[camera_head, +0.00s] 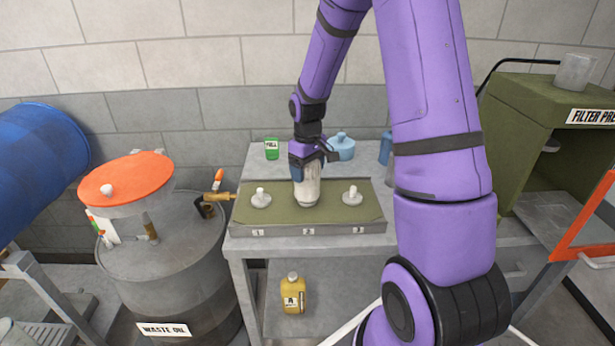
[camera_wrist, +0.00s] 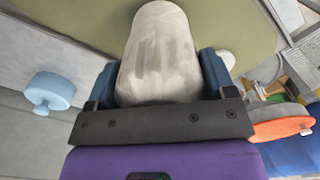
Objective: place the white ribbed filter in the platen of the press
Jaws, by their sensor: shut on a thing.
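The white ribbed filter (camera_head: 307,187) is a pale, smudged cylinder at the middle of a green-topped tray with positions marked 1, 2 and 3 (camera_head: 346,229). My gripper (camera_head: 310,158) is shut on its upper part from above. In the wrist view the filter (camera_wrist: 160,50) sits between the two blue fingers (camera_wrist: 160,80). The filter is upright over position 2; I cannot tell whether its base touches the tray. The green filter press (camera_head: 540,118) stands at the right, with its label partly cut off. Its open bay holds a grey plate (camera_head: 550,215), which may be the platen.
White-knobbed discs stand at positions 1 (camera_head: 261,199) and 3 (camera_head: 352,196). A green can (camera_head: 271,149) and a blue container (camera_head: 341,147) stand behind the tray. A waste oil drum (camera_head: 165,270) is at left. An orange frame (camera_head: 585,225) stands before the press.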

